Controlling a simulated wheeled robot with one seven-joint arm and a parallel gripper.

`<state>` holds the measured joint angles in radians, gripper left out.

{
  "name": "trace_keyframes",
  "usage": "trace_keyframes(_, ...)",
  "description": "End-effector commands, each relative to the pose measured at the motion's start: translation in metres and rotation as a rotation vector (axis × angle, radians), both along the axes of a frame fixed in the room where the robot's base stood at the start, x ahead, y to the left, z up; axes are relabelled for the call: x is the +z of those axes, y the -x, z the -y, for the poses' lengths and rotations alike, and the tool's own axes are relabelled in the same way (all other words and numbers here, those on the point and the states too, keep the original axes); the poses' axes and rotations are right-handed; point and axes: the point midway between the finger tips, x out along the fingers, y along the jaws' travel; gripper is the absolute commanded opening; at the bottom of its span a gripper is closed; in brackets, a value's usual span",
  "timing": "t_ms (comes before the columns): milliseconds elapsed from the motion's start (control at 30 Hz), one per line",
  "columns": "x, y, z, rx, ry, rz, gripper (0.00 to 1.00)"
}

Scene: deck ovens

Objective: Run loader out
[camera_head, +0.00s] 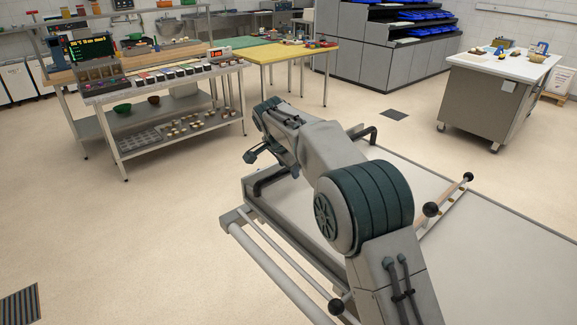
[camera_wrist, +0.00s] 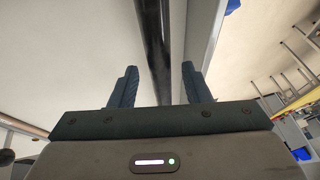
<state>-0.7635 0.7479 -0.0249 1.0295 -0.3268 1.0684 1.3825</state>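The loader is a long, low bed with a pale flat top (camera_head: 490,245) and a metal frame, at the lower right of the head view. A black bent handle (camera_head: 371,133) rises at its far edge. In the wrist view, a dark round bar (camera_wrist: 154,40) runs lengthwise between the fingers of my gripper (camera_wrist: 158,72). The fingers are apart, with a gap visible on both sides of the bar. In the head view, my gripper (camera_head: 255,155) is over the loader's far left corner, and its fingertips are hard to make out.
A steel rack table (camera_head: 122,135) with trays stands at the left, and a yellow-topped table (camera_head: 300,54) is behind it. A white-topped counter (camera_head: 505,68) is at the right. Grey cabinets (camera_head: 390,60) line the back. Open floor (camera_head: 140,235) lies left of and beyond the loader.

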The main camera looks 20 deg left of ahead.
Motion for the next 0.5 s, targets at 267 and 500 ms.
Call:
trace_keyframes(267,0.004,0.001,0.001,-0.001,0.002,0.001,0.43)
trace_keyframes(500,0.041,0.019,-0.001,0.001,-0.001,0.004,0.43)
